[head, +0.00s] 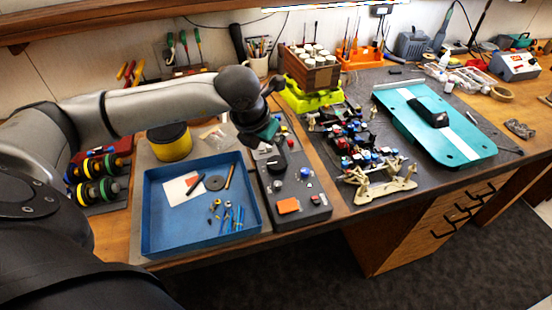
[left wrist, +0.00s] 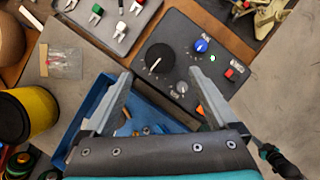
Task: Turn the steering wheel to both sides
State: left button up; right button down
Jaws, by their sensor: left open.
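The control box (head: 292,190) is dark grey and lies on the bench right of the blue tray. In the left wrist view, its large round black dial (left wrist: 160,58) has a white line; this is the likeliest steering wheel. My left gripper (head: 262,143) is above the back part of the box in the head view. In the left wrist view the gripper (left wrist: 160,82) is open and empty, its fingers spread to either side below the dial. I cannot tell the gap in height. A black and teal part (left wrist: 277,160) at the lower right may be my right gripper; its fingers are not clear.
The blue tray (head: 150,215) with small tools is left of the box. The car chassis (head: 365,150) stands on a dark mat to the right, beside the teal car body (head: 465,152). A yellow and black roll (head: 169,142) stands behind the tray.

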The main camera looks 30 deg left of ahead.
aim_at(277, 163)
pick_arm(q)
jog(key=x, duration=0.5)
jog(key=shift+w+f, duration=0.2)
jog(key=shift+f, duration=0.15)
jog(key=shift+w+f, duration=0.2)
jog(key=shift+f, duration=0.35)
pick_arm(e)
jog(key=shift+w+a, duration=0.1)
jog(key=shift+w, duration=0.8)
pick_arm(q)
jog(key=c, duration=1.4)
pick_arm(e)
jog(key=shift+f, duration=0.1)
